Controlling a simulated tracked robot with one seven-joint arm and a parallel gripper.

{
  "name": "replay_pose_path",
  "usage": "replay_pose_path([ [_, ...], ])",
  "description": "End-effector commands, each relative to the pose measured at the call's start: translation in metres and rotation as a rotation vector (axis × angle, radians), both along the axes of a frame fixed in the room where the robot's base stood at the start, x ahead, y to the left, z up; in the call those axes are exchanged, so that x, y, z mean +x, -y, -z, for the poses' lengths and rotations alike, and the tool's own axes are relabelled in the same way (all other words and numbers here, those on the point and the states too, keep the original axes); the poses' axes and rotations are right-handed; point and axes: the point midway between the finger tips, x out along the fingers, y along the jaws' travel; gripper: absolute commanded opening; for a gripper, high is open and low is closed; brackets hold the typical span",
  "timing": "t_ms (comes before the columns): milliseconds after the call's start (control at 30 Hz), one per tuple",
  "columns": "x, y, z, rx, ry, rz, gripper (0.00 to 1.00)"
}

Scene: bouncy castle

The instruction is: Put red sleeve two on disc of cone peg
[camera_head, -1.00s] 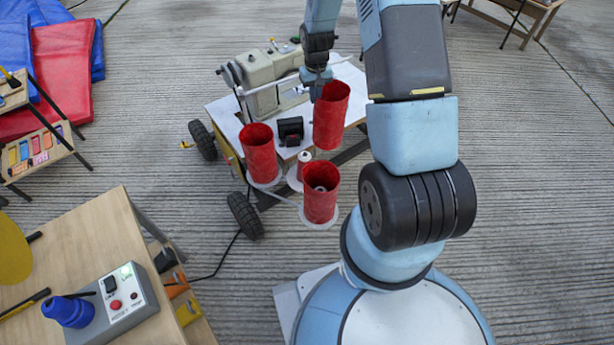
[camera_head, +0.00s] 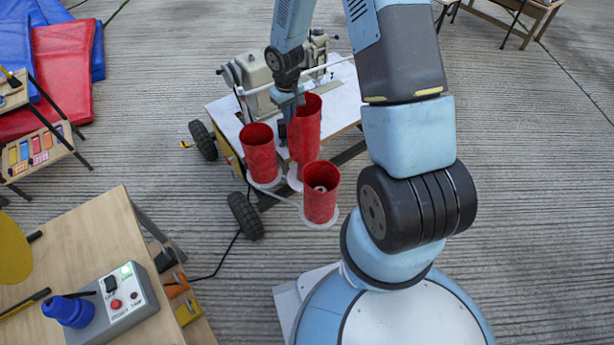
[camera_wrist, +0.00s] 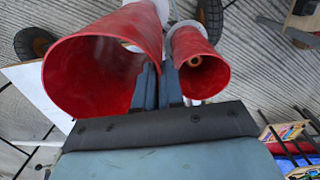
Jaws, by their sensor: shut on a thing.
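My gripper (camera_head: 290,108) is shut on the rim of a tall red sleeve (camera_head: 306,135), upright over the cart's middle disc (camera_head: 292,184). The sleeve hides the cone peg there; I cannot tell whether it rests on the disc or hangs just above. The held sleeve (camera_wrist: 105,62) fills the left of the wrist view, with my fingers (camera_wrist: 158,84) at its wall. A second red sleeve (camera_head: 259,153) stands on the left disc. A third red sleeve (camera_head: 320,195) stands on the front disc (camera_head: 318,222), a peg inside it. No marking shows which is sleeve two.
A sewing machine (camera_head: 262,82) stands on the white cart top (camera_head: 345,95) behind the sleeves. The cart has black wheels (camera_head: 245,215). A wooden table (camera_head: 110,225) with a grey control box (camera_head: 118,303) is at lower left. Concrete floor lies open on the right.

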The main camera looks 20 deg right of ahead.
Motion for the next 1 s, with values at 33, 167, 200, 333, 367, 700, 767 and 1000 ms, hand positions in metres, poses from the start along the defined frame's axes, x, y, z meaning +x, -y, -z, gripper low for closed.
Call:
replay_pose_path([
  [33, -0.006, 0.001, 0.007, -0.001, -0.003, -0.045, 0.0],
  [167, -0.017, 0.003, 0.022, 0.0, -0.004, -0.171, 0.0],
  [200, -0.022, 0.004, 0.027, -0.001, -0.005, -0.211, 0.0],
  [333, -0.03, 0.006, 0.038, 0.0, -0.003, -0.309, 0.0],
  [367, -0.032, 0.006, 0.04, 0.0, -0.002, -0.322, 0.0],
  [700, -0.034, 0.006, 0.084, 0.0, -0.005, -0.348, 0.0],
  [767, -0.034, 0.007, 0.091, 0.0, -0.003, -0.347, 0.0],
  [1000, -0.033, 0.007, 0.103, 0.001, -0.002, -0.346, 0.0],
])
